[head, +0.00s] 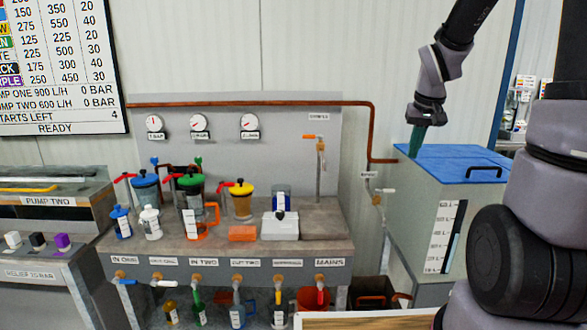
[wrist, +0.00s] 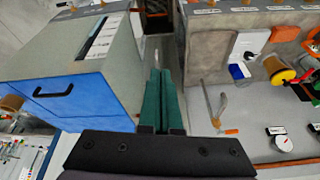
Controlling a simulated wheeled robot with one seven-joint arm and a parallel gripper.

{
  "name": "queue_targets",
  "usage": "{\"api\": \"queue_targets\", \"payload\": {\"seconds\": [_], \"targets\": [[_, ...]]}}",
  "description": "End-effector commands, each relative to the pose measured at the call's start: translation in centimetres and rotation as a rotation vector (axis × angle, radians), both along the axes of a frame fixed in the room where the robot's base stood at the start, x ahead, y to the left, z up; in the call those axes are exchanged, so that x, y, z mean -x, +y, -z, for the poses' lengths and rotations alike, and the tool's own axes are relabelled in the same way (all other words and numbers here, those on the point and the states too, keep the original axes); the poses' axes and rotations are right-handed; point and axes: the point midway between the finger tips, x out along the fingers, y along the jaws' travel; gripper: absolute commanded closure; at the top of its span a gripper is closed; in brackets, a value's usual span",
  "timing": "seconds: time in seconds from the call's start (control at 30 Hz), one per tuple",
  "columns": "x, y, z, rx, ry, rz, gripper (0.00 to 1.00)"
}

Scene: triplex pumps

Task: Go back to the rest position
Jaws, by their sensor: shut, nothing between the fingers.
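My gripper (head: 416,142) is at the upper right in the head view, pointing down beside the left edge of the blue-topped tank (head: 455,165). Its green fingers are together with nothing between them; in the wrist view the gripper (wrist: 160,72) shows at the middle, fingers side by side. In the wrist view the tank (wrist: 75,75) is to the left of the fingers and the pump bench is to the right. My arm reaches in from the upper right. I cannot tell whether the fingertips touch the tank.
The bench (head: 320,225) holds colored-lid jars, small bottles and an orange block (head: 242,233). A copper pipe (head: 371,130) runs along the wall and down near the tank. Three gauges (head: 199,123) hang on the panel. Several bottles and a red bucket (head: 314,299) stand below the bench.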

Motion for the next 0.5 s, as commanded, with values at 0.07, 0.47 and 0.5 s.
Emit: {"api": "queue_targets", "payload": {"seconds": [0.07, 0.47, 0.5], "targets": [[2.3, 1.1, -3.1, -0.014, -0.045, 0.023, 1.0], [14.7, 5.5, -11.8, -0.195, -0.214, 0.108, 1.0], [15.6, 5.8, -12.1, -0.213, -0.225, 0.112, 1.0]]}}
